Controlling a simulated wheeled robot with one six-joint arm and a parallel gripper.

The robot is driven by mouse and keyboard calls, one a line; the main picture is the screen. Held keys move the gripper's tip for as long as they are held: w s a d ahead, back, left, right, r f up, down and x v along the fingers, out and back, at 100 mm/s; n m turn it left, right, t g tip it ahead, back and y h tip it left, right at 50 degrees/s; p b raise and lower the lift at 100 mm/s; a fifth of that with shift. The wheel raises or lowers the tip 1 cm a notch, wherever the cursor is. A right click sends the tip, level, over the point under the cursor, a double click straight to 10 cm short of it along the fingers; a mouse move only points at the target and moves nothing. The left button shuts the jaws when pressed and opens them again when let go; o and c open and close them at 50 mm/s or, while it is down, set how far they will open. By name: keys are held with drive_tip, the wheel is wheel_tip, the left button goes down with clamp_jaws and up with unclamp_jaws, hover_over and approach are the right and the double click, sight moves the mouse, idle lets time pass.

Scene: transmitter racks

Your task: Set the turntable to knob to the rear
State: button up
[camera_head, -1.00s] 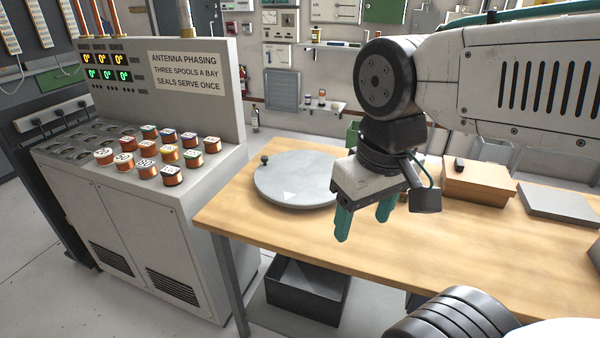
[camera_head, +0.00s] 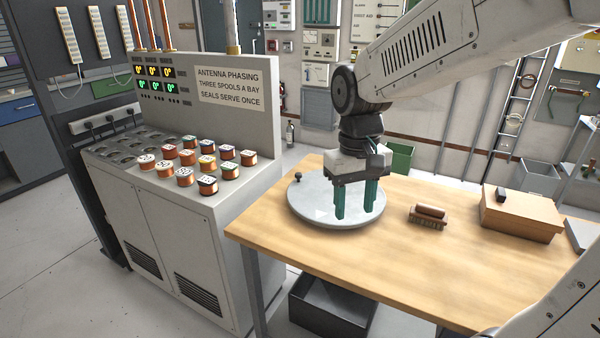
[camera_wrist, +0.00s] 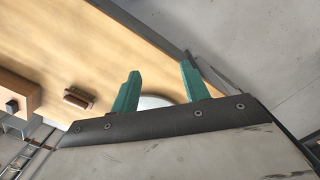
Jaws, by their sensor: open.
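The turntable (camera_head: 312,205) is a round grey disc on the left end of the wooden table. Its small dark knob (camera_head: 298,176) stands at the disc's left rim, toward the back, in the head view. A pale arrow-like mark shows on the disc's surface. My gripper (camera_head: 355,212) points down over the right part of the disc, with its two teal fingers apart and nothing between them. Whether the fingertips touch the disc cannot be told. In the wrist view, a pale sliver of the turntable (camera_wrist: 154,101) shows between the fingers; the knob is hidden there.
A wooden brush-like item (camera_head: 428,217) and a cardboard-coloured box (camera_head: 521,215) with a small dark object lie to the right on the table (camera_head: 400,270). A grey console (camera_head: 190,235) with several copper spools stands left of the table. A dark bin (camera_head: 330,312) is below.

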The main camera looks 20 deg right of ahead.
drive_tip(key=w+d+f+t, duration=0.1)
drive_tip(key=w+f, duration=0.3)
drive_tip(key=w, duration=0.6)
drive_tip(key=w+d+f, duration=0.2)
drive_tip(key=w+f, duration=0.3)
drive_tip(key=w, duration=0.6)
drive_tip(key=w+d+f+t, duration=0.1)
drive_tip(key=w+f, duration=0.3)
drive_tip(key=w, duration=0.7)
drive_tip(key=shift+d+f+t, duration=0.25)
drive_tip(key=shift+t, duration=0.05)
drive_tip(key=w, duration=0.3)
drive_tip(key=shift+w+d+f+t, duration=0.15)
drive_tip(key=shift+d+f+t, duration=0.1)
drive_tip(key=shift+f+t, duration=0.15)
drive_tip(key=t, duration=0.2)
approach(299, 173)
drive_tip(key=x, duration=0.8)
drive_tip(key=shift+a+f, duration=0.15)
drive_tip(key=shift+f, duration=0.1)
clamp_jaws()
